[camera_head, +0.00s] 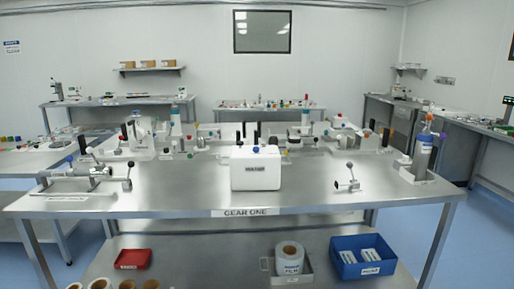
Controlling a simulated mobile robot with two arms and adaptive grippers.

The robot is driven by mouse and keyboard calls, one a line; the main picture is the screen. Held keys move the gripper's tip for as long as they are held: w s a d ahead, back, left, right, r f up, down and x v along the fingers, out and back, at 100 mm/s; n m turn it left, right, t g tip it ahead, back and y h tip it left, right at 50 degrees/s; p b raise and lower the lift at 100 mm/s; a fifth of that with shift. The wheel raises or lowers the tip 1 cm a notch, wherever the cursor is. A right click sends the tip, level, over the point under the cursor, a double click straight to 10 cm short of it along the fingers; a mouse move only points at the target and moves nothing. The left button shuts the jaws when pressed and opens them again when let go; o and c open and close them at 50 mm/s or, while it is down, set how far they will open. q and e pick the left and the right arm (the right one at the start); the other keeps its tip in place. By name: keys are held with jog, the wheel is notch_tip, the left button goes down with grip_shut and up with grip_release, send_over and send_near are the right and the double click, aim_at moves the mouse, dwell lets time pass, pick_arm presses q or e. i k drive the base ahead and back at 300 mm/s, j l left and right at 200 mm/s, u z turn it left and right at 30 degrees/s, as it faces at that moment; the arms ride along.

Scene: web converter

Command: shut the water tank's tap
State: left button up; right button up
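No water tank can be told for certain in the head view, and its tap cannot be made out. A white box (256,172) with a small dark label stands at the front middle of the steel table (210,187); the label is too small to read. A small metal fitting with ball-ended levers (347,180) sits on the table to the right of the box. Neither of my grippers is in view.
A metal clamp-like device with a lever (90,178) lies at the table's left. Several small devices with handles line the table's back. On the lower shelf are a red tray (133,259), a white roll (289,259) and a blue bin (362,257). The table's front middle-left is clear.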

aim_at(256, 149)
jog(key=i+j+z, duration=0.3)
jog(key=i+j, duration=0.2)
jog(key=j, duration=0.25)
jog(key=i+j+z, duration=0.1)
jog(key=j, duration=0.3)
jog(key=i+j+z, duration=0.15)
jog(key=i+j, duration=0.15)
jog(key=j, duration=0.15)
jog(key=i+j+z, duration=0.15)
jog(key=j, duration=0.3)
jog(key=i+j+z, duration=0.15)
jog(key=j, duration=0.3)
jog(key=i+j+z, duration=0.15)
jog(key=j, duration=0.35)
jog(key=i+j+z, duration=0.1)
jog(key=j, duration=0.4)
